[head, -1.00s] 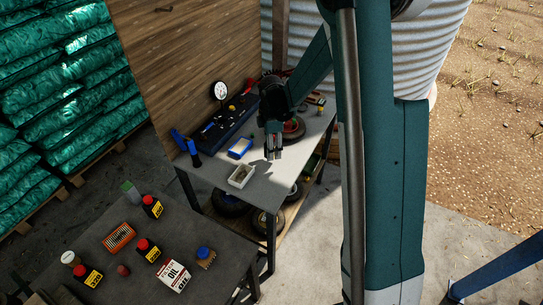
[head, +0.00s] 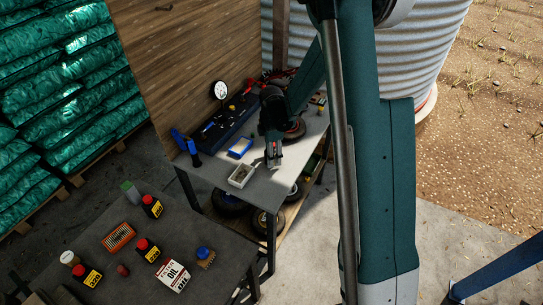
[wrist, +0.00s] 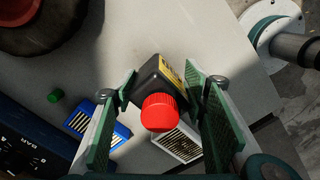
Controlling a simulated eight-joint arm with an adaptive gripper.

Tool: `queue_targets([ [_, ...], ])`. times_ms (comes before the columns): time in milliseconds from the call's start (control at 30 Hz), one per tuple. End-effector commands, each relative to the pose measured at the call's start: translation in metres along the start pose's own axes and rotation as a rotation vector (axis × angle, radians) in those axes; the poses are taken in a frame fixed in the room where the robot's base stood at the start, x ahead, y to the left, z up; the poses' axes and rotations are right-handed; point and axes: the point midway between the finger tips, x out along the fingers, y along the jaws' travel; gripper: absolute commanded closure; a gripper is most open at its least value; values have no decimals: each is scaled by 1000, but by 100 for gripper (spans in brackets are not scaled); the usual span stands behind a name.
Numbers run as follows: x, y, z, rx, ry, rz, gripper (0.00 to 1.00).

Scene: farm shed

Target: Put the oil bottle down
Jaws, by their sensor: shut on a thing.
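The oil bottle, a dark bottle with a red cap and a yellow label (wrist: 148,78), sits between my gripper's green-padded fingers in the wrist view. My gripper (wrist: 160,90) is shut on it, with the cap facing the camera. In the head view my gripper (head: 273,160) is low over the grey table (head: 215,167), right of the small white tray. The bottle is hard to make out there. I cannot tell whether its base touches the tabletop.
Near the gripper are a white tray (head: 241,176), a blue tray (head: 241,147) and a wheel (head: 294,129). A black panel (head: 228,127) runs along the back. Similar red-capped bottles (head: 152,207) stand on the dark front table (head: 205,285).

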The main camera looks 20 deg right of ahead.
Motion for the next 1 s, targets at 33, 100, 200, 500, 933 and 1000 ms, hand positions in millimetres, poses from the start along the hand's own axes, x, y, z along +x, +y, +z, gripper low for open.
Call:
queue_targets([
  [33,0,0,0,0,0,0,72],
  [100,0,0,0,0,0,0,72],
  [200,0,0,0,0,0,0,72],
  [500,3,0,0,0,0,0,44],
  [933,1,0,0,0,0,0,42],
  [1000,0,0,0,0,0,0,42],
])
